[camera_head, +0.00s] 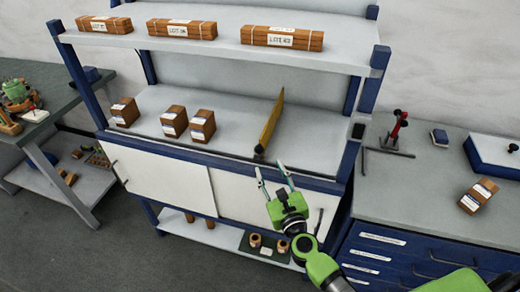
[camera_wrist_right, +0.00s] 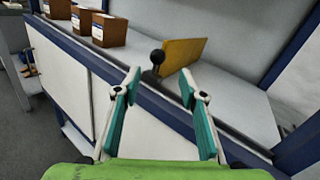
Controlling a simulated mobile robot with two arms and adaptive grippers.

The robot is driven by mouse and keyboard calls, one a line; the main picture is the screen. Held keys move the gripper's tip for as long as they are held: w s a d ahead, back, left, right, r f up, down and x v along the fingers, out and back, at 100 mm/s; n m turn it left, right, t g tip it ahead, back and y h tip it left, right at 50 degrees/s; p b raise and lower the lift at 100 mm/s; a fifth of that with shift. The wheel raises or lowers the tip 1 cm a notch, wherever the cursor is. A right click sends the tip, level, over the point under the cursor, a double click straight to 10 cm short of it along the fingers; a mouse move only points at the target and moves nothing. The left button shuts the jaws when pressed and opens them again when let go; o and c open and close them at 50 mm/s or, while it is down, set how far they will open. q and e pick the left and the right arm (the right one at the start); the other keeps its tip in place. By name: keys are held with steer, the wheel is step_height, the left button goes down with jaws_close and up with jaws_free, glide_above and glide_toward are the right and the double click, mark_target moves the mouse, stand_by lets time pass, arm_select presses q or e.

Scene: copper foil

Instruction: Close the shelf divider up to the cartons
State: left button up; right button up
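The yellow shelf divider (camera_head: 270,122) stands upright on the middle shelf, with a dark knob (camera_head: 259,150) at its front end. In the right wrist view the divider (camera_wrist_right: 183,52) and its knob (camera_wrist_right: 157,57) show just beyond my fingertips. Three brown cartons with white labels stand to its left: one at the far left (camera_head: 125,112), one in the middle (camera_head: 174,121) and one nearest the divider (camera_head: 202,126). A wide gap lies between this carton and the divider. My right gripper (camera_head: 274,175) is open and empty, in front of the shelf edge below the knob. My left gripper is not in view.
The upper shelf (camera_head: 225,35) holds long brown bundles. The blue front rail (camera_head: 230,161) and a right post (camera_head: 368,95) border the middle shelf. A bench (camera_head: 400,185) at right holds a red-handled tool (camera_head: 398,128) and a brown carton (camera_head: 478,195).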

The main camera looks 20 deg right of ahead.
mark_target(260, 153)
steer(key=w, duration=0.8)
steer(key=shift+a, duration=0.15)
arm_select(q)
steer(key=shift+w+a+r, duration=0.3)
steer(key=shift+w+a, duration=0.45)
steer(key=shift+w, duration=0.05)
arm_select(e)
steer(key=shift+w+f, duration=0.1)
steer(key=shift+w, duration=0.55)
jaws_close()
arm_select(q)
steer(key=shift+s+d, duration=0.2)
arm_select(e)
steer(key=shift+a, duration=0.1)
